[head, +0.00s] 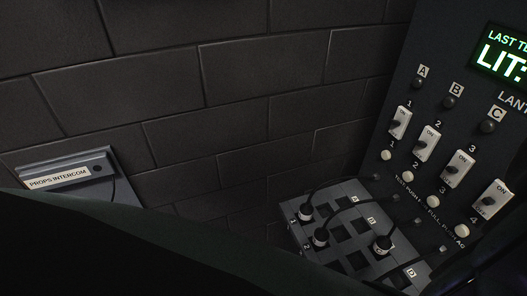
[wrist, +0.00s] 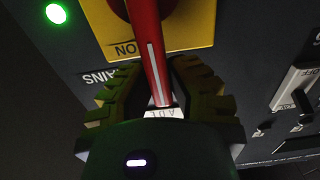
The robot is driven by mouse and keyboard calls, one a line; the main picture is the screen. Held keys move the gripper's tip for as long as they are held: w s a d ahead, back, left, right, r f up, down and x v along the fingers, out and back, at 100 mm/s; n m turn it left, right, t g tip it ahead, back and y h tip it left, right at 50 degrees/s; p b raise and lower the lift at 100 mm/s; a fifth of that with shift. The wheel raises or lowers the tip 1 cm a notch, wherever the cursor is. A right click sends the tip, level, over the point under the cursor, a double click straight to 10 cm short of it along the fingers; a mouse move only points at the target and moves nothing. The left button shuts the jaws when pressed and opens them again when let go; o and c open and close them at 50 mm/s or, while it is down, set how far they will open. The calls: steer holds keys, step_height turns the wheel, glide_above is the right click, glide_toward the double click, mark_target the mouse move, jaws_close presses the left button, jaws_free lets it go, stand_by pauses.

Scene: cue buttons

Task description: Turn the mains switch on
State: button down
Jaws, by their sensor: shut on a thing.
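The mains switch shows in the wrist view as a red handle (wrist: 146,30) with a white stripe, on a yellow plate (wrist: 190,25). The word ON reads upside down on the plate, close beside the handle. A MAINS label (wrist: 101,78), partly covered, is at the left. A green lamp (wrist: 56,13) is lit at the upper left. My gripper (wrist: 157,75) has its ridged fingers on either side of the handle and is shut on it. The switch and gripper are not visible in the head view.
In the head view, a panel with several white rocker switches (head: 459,169) and round buttons stands at the right. Below it is a patch board (head: 345,210) with plugs and cables. A props intercom box (head: 70,172) is at the left by the brick wall (head: 230,75). A dark shape covers the bottom.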

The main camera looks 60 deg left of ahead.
steer(key=c, duration=0.9)
jaws_free()
steer(key=v, duration=0.7)
steer(key=shift+s, duration=0.25)
